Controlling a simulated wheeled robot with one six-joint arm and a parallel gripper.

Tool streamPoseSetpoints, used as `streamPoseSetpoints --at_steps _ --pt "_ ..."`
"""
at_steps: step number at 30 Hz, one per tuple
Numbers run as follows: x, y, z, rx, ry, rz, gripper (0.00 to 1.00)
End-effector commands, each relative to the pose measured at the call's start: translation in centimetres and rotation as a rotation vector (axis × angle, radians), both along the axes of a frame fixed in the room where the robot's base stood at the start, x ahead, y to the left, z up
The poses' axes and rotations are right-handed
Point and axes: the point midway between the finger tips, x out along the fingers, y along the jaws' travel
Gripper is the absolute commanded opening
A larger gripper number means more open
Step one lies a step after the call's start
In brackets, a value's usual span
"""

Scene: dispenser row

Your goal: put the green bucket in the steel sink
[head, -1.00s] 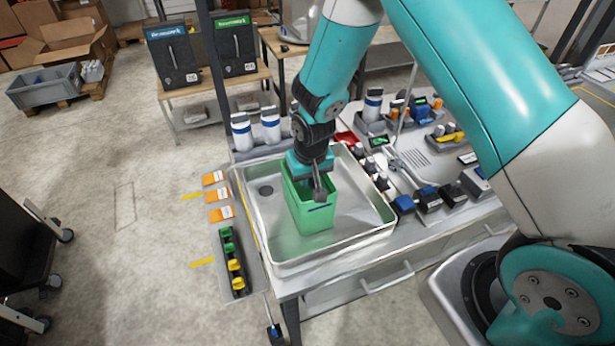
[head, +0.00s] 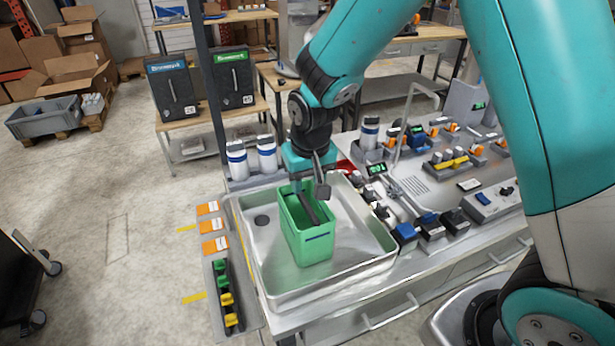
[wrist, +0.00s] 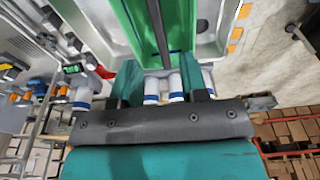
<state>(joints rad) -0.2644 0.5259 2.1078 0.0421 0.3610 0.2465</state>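The green bucket (head: 306,238) stands upright inside the steel sink (head: 262,262), on the basin floor toward its middle. A dark bar, seemingly its handle (head: 307,208), lies across its open top. My gripper (head: 310,188) is just above the bucket's far rim, with its fingers apart and nothing visible between them. In the wrist view the bucket (wrist: 185,25) fills the top middle, with the dark bar (wrist: 158,30) running down it. The gripper's far finger is partly hidden in the head view.
White bottles with blue bands (head: 237,163) stand behind the sink. Switches and small modules (head: 430,228) crowd the bench to the right. A strip of green and yellow clips (head: 226,300) and orange labels (head: 212,226) line the left side. The basin's left part is clear.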

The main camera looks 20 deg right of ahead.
Motion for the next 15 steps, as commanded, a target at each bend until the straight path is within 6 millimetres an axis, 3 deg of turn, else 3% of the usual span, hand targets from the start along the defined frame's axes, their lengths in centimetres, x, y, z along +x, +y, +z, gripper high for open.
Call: streamPoseSetpoints --at_steps 9,11,15 --pt "-1.2 0.3 3.8 0.015 0.002 0.020 0.40" --pt "-2.5 0.7 5.2 0.040 0.005 0.054 0.40" --pt "-8.3 2.3 9.6 0.135 0.019 0.213 0.40"
